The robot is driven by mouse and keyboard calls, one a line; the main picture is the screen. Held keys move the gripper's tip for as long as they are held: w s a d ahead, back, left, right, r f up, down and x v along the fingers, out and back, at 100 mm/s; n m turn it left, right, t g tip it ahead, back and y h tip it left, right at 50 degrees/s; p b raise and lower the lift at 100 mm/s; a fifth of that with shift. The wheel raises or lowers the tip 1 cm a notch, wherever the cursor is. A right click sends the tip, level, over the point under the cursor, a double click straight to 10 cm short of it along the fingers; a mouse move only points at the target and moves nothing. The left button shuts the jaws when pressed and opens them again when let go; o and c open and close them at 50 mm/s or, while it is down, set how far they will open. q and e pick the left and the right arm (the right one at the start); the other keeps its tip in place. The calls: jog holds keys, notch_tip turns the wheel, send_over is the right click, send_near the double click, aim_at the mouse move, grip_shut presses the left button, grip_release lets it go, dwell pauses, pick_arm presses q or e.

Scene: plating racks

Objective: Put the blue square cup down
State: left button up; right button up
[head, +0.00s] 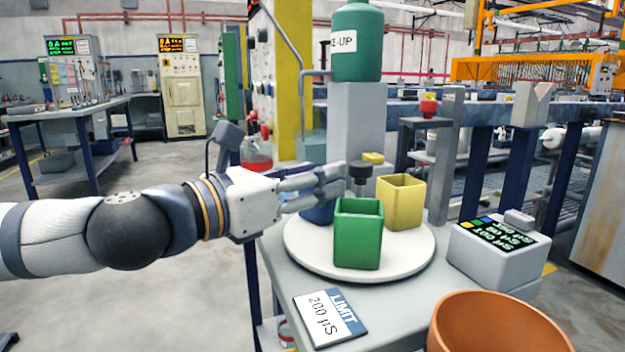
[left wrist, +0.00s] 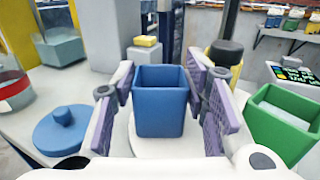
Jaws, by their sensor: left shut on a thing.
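The blue square cup (left wrist: 160,105) stands upright between the two fingers of my left gripper (left wrist: 162,110) in the left wrist view. The gripper is shut on it. In the head view the left gripper (head: 335,182) reaches in from the left over a round white turntable (head: 405,265), and only a dark blue part of the cup (head: 318,213) shows behind the green cup. The cup is at the turntable's left side; I cannot tell whether its base touches the surface. My right gripper is not in view.
A green square cup (head: 358,235) and a yellow one (head: 402,203) stand on the turntable near the gripper. A dark knob (head: 360,172) rises between them. A meter (head: 500,248), a limit card (head: 330,316) and an orange bowl (head: 495,325) are nearby. A blue lid (left wrist: 62,130) lies left.

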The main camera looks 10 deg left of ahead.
pick_arm(q)
jog(key=shift+f, duration=0.15)
jog(key=o, duration=0.9)
jog(key=shift+r, duration=0.25)
jog(key=p+v, duration=0.5)
jog(key=v, duration=0.7)
jog(key=shift+f+p, duration=0.1)
jog(key=shift+p, duration=0.2)
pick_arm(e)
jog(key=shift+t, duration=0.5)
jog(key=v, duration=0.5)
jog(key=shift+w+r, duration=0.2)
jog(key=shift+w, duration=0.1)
